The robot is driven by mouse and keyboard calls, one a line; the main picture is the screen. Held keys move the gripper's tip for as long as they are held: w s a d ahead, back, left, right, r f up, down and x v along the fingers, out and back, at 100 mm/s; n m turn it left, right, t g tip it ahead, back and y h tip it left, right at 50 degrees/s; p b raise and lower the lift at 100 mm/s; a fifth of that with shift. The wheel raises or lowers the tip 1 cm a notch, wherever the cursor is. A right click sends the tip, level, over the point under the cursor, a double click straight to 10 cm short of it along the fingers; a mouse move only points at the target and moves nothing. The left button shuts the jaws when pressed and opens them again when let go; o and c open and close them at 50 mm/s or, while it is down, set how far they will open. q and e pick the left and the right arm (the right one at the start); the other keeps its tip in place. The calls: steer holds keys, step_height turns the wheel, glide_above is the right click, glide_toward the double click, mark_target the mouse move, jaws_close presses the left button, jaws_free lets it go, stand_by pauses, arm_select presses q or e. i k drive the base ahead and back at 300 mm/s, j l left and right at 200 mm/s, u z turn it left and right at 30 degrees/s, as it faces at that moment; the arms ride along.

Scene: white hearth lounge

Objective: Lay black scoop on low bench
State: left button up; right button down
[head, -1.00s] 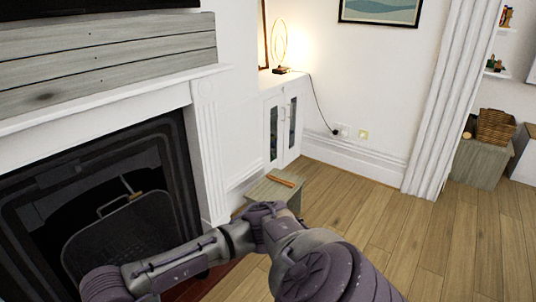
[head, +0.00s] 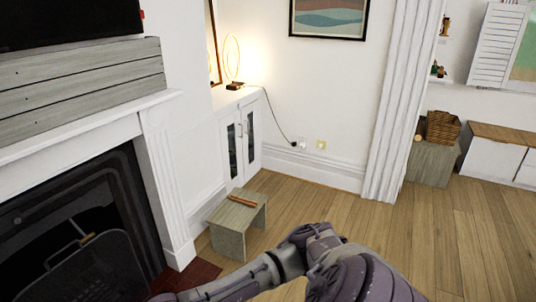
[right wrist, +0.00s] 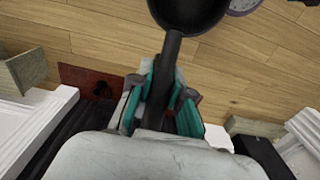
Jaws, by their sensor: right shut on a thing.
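The black scoop (right wrist: 172,52) shows in the right wrist view, its round bowl at the top edge and partly cut off. My right gripper (right wrist: 165,85) is shut on its handle, with teal-lined fingers on both sides. The scoop is over the wooden floor in that view. The low bench (head: 228,219) is a small grey-green wooden bench beside the fireplace in the head view. A brown wooden stick-like item (head: 242,201) lies on its top. The scoop and the right gripper's fingers are hidden in the head view. My left gripper is out of view.
The fireplace (head: 157,165) stands left of the bench, with a dark red hearth (head: 190,278) in front. A white cabinet with a lit lamp (head: 233,62) is behind it. Another grey box (head: 432,163) with a basket (head: 441,127) stands far right. Open floor lies between.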

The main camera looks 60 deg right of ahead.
mark_target(230, 212)
steer(key=i+l+z, duration=0.15)
steer(key=l, duration=0.4)
steer(key=i+l+z, duration=0.15)
steer(key=i+l, duration=0.25)
steer(key=l, duration=0.15)
steer(key=i+l+z, duration=0.15)
steer(key=i+l, duration=0.15)
steer(key=l, duration=0.2)
steer(key=i+l+z, duration=0.15)
steer(key=i+l, duration=0.55)
steer(key=l, duration=0.15)
steer(key=i+l, duration=0.35)
steer(key=l, duration=0.15)
steer(key=i+l, duration=0.35)
steer(key=l, duration=0.15)
